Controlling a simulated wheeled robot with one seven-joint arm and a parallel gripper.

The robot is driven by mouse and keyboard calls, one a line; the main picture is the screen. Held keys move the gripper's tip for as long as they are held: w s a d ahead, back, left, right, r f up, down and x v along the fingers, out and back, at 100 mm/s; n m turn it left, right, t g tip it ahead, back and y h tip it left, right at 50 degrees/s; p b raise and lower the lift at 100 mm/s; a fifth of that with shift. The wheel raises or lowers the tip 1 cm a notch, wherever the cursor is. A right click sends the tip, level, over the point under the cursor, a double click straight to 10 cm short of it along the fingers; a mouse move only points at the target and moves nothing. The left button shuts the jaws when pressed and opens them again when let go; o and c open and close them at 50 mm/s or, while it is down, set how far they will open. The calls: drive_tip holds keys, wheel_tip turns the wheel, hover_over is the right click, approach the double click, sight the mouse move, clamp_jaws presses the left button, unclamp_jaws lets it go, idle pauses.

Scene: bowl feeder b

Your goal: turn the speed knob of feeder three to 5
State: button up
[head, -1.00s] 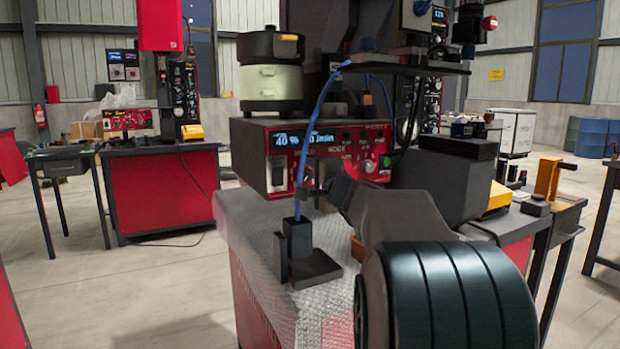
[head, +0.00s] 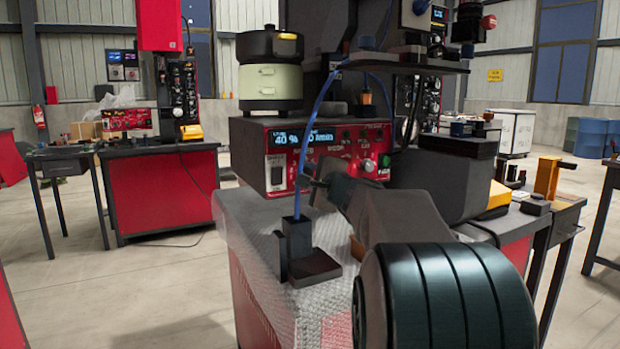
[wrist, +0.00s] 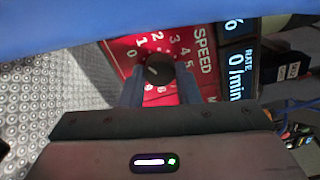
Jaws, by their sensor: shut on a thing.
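The black round speed knob (wrist: 158,67) sits on a red panel marked SPEED in the wrist view, with white numbers around it. A small light mark shows on its face, but I cannot tell for certain which number it points to. My gripper (wrist: 160,76) has one finger on each side of the knob and is shut on it. In the head view my gripper (head: 314,186) is at the front of the red feeder control box (head: 258,150), and the knob cannot be made out there. The box's display (head: 307,138) appears to read 40 %. No feeder number is readable.
A blue cable (head: 318,110) hangs in front of the box down to a dark block (head: 298,238) on the textured bench top (head: 245,215). A green and black bowl feeder (head: 270,85) stands on the box.

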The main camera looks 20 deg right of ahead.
drive_tip(key=m+p, duration=0.3)
drive_tip(key=m, duration=1)
drive_tip(key=shift+m, duration=0.3)
drive_tip(key=m+p, duration=0.2)
drive_tip(key=m, duration=0.1)
drive_tip(key=shift+r+m, duration=0.1)
drive_tip(key=shift+m, duration=0.2)
drive_tip(key=m+p, duration=0.2)
drive_tip(key=m, duration=0.1)
drive_tip(key=shift+m, duration=0.4)
drive_tip(key=m+p, duration=0.3)
drive_tip(key=shift+m+p, duration=0.9)
drive_tip(key=shift+m, duration=0.5)
drive_tip(key=shift+f, duration=0.2)
